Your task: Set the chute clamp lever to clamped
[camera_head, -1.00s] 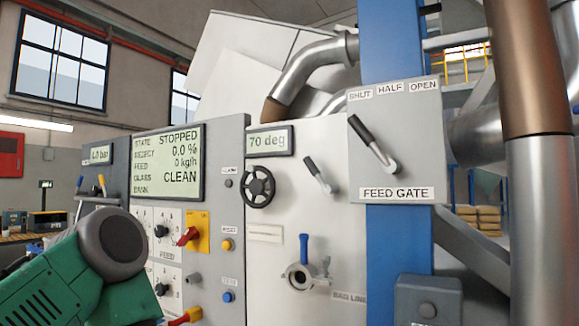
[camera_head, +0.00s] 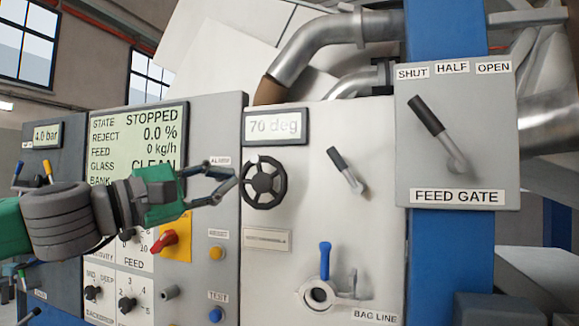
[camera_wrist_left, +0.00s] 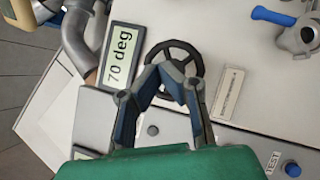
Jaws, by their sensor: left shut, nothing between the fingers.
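No label in view reads chute clamp. A small lever with a black handle (camera_head: 341,163) is on the white panel (camera_head: 300,220), its handle tilted up to the left. A blue-handled lever (camera_head: 325,260) stands upright on a round metal fitting above the BAG LINE label; its blue handle also shows in the left wrist view (camera_wrist_left: 272,16). I cannot tell which is the clamp lever. My left gripper (camera_head: 234,182) is shut and empty, just left of the black handwheel (camera_head: 263,184) and apart from both levers. My right gripper is not in view.
A FEED GATE box (camera_head: 458,140) with a black-handled lever protrudes at right on a blue column (camera_head: 446,262). The control panel (camera_head: 228,270) at left carries a screen, a red switch (camera_head: 164,241) and buttons. Metal pipes (camera_head: 330,45) run above.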

